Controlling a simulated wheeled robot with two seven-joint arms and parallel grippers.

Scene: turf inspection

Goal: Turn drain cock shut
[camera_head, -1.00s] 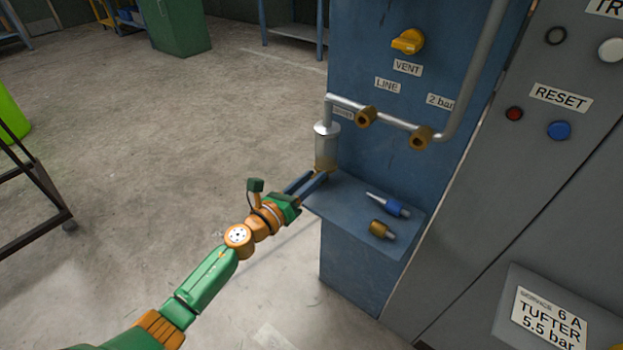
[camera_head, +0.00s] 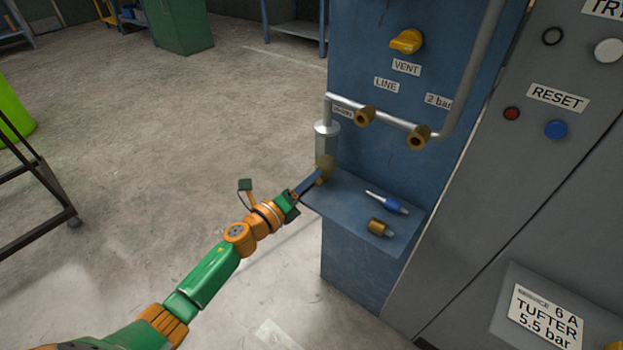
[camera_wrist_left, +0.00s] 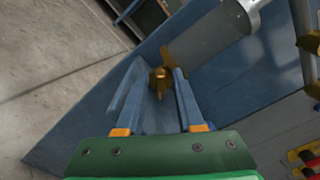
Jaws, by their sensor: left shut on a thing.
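The drain cock (camera_wrist_left: 159,80) is a small brass piece under the metal canister (camera_head: 326,143) on the blue panel. In the left wrist view it sits between the two blue fingers, close to their tips, below the canister (camera_wrist_left: 212,40). My left gripper (camera_head: 321,174) reaches it from the lower left and is shut on it. In the head view the fingers partly cover the cock, so its exact angle is hard to tell. My right gripper is in neither view.
A blue shelf (camera_head: 345,208) juts out just below the cock. A blue-handled tool (camera_head: 394,205) and a brass fitting (camera_head: 379,228) lie on it. A pipe (camera_head: 390,122) with brass fittings runs above.

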